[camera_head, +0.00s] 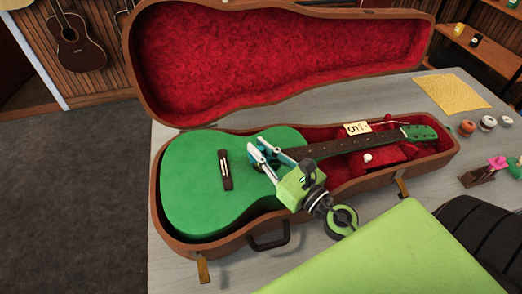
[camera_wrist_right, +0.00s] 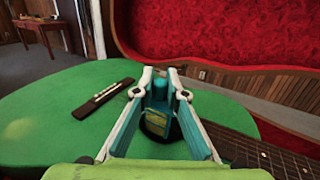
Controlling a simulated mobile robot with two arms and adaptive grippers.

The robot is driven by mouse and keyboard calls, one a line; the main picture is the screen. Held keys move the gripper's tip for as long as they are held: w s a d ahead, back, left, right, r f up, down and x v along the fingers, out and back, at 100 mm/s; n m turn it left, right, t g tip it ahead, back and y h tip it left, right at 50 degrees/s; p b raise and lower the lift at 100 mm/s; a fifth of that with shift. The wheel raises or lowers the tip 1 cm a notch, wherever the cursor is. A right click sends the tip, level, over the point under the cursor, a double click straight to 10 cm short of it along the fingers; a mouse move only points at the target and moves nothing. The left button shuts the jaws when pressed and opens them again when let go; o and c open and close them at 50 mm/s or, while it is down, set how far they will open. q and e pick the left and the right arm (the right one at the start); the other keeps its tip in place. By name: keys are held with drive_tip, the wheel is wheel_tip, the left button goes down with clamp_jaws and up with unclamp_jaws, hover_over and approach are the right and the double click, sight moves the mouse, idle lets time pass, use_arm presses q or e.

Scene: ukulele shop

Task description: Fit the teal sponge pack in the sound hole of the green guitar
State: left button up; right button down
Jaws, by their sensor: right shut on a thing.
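The green guitar (camera_head: 190,185) lies face up in the open case, neck to the right. My right gripper (camera_head: 257,147) is over its sound hole, shut on the teal sponge pack (camera_wrist_right: 160,92). In the right wrist view the pack stands between the white fingertips (camera_wrist_right: 160,78), in front of the dark sound hole (camera_wrist_right: 165,132). A yellow-green patch shows below the pack; I cannot tell whether it belongs to the pack. In the head view the gripper hides most of the hole. I cannot tell whether the pack is inside it. My left gripper is not in view.
The brown case (camera_head: 158,205) has a raised red-lined lid (camera_head: 270,55) behind the guitar. A price tag (camera_head: 357,128) and a small white object (camera_head: 367,157) are by the neck. A yellow cloth (camera_head: 452,93) and small items lie at the table's right.

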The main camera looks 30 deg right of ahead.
drive_tip(key=shift+s+a+f, duration=0.1)
drive_tip(key=shift+s+f, duration=0.05)
drive_tip(key=shift+f, duration=0.6)
drive_tip(key=shift+s+a+f, duration=0.1)
drive_tip(key=shift+f, duration=0.65)
drive_tip(key=c, duration=1.5)
unclamp_jaws()
drive_tip(key=shift+o, duration=0.2)
drive_tip(key=shift+w+d+r+g+p, duration=0.1)
drive_tip(key=shift+w+r+g+p, duration=0.1)
drive_tip(key=shift+r+p, duration=0.5)
drive_tip(key=shift+w+r+g+p, duration=0.1)
drive_tip(key=shift+w+r+p, duration=0.1)
drive_tip(key=shift+r+p, duration=0.45)
drive_tip(key=shift+d+r+p, duration=0.1)
drive_tip(key=shift+r+p, duration=1.55)
drive_tip(key=shift+r, duration=0.35)
